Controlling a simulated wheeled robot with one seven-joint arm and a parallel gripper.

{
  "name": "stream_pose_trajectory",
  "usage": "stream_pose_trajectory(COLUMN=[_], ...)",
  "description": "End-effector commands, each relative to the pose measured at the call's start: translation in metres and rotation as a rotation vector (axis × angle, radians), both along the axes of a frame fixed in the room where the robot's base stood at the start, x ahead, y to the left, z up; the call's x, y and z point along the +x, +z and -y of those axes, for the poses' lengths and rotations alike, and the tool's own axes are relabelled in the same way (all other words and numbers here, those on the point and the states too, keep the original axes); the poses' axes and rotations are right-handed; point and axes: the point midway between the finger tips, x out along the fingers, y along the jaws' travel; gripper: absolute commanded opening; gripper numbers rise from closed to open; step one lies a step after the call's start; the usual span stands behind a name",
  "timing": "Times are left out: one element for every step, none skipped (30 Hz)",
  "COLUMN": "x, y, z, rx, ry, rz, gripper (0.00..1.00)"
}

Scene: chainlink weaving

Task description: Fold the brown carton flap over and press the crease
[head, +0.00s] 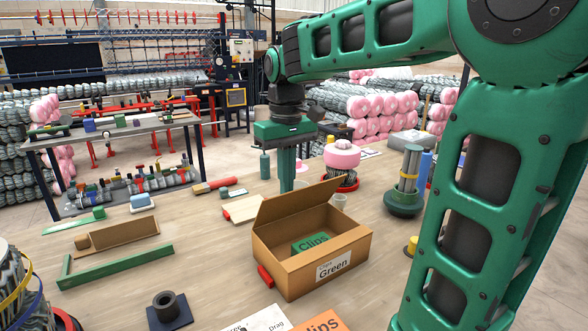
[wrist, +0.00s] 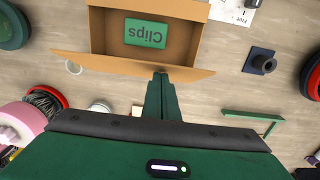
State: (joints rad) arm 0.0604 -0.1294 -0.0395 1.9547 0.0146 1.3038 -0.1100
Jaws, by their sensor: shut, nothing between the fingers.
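The brown carton (head: 315,240) stands on the wooden table with a "Green" label on its front. A green block marked "Clips" (head: 310,242) lies inside it; it also shows in the wrist view (wrist: 146,33). The carton's flap (head: 298,203) stands up and leans outward along the back edge; in the wrist view the flap (wrist: 100,65) spreads along the carton's near side. My gripper (head: 287,188) points down just behind the flap, its green fingers shut and empty. In the wrist view the fingertips (wrist: 160,77) are at the flap's edge; whether they touch it I cannot tell.
A red object (head: 265,277) is against the carton's left side. A green rail (head: 115,266), a brown bracket (head: 118,235) and a dark round-post block (head: 168,308) lie to the left. A green-based spool (head: 405,190) stands right. Table left of the carton is partly clear.

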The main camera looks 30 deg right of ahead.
Motion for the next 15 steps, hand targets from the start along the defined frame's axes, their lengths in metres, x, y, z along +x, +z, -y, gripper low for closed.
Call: stream_pose_trajectory(x=[0.0,0.0,0.0,0.0,0.0,-0.001,-0.002,-0.003,-0.004,-0.006,-0.007,-0.009,-0.01,-0.012,-0.014], y=[0.0,0.0,0.0,0.0,0.0,0.0,-0.001,-0.001,-0.002,-0.003,-0.004,-0.005,-0.006,-0.007,-0.008], z=[0.0,0.0,0.0,0.0,0.0,0.0,0.0,0.0,0.0,0.0,0.0,0.0,0.0,0.0,0.0], rx=[0.0,0.0,0.0,0.0,0.0,0.0,0.0,0.0,0.0,0.0,0.0,0.0,0.0,0.0,0.0], ry=[0.0,0.0,0.0,0.0,0.0,0.0,0.0,0.0,0.0,0.0,0.0,0.0,0.0,0.0,0.0], rz=[0.0,0.0,0.0,0.0,0.0,0.0,0.0,0.0,0.0,0.0,0.0,0.001,0.001,0.001,0.0], gripper=[0.0,0.0,0.0,0.0,0.0,0.0,0.0,0.0,0.0,0.0,0.0,0.0,0.0,0.0,0.0])
